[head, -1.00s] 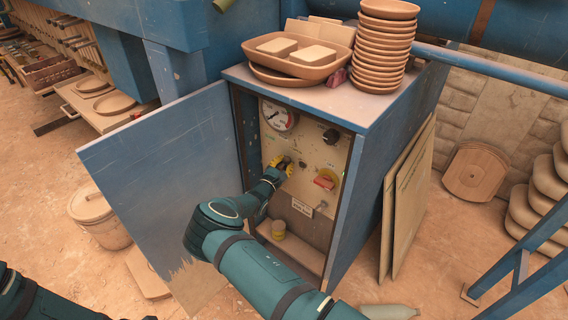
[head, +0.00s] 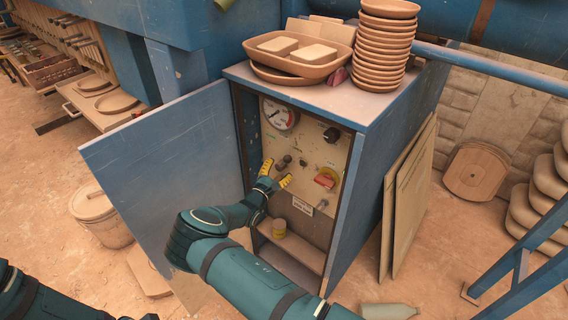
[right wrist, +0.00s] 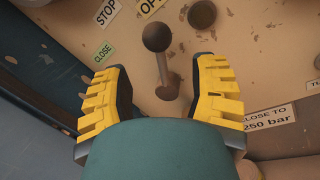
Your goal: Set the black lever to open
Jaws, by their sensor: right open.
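The black lever (right wrist: 163,65) shows in the right wrist view, with a dark ball knob at its upper end. It points up from its pivot, roughly toward the partly cut-off "OP" label (right wrist: 150,7). In the head view the lever (head: 284,162) is small on the cabinet panel. My right gripper (head: 276,172) is open, its yellow fingers apart on either side of the lever; the right wrist view shows gaps on both sides. My left gripper is out of view.
The panel also carries a gauge (head: 281,113), a black knob (head: 331,135) and a red-and-yellow switch (head: 326,179). The open blue door (head: 160,165) stands left of my arm. Stacked dishes (head: 384,45) stand on the cabinet.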

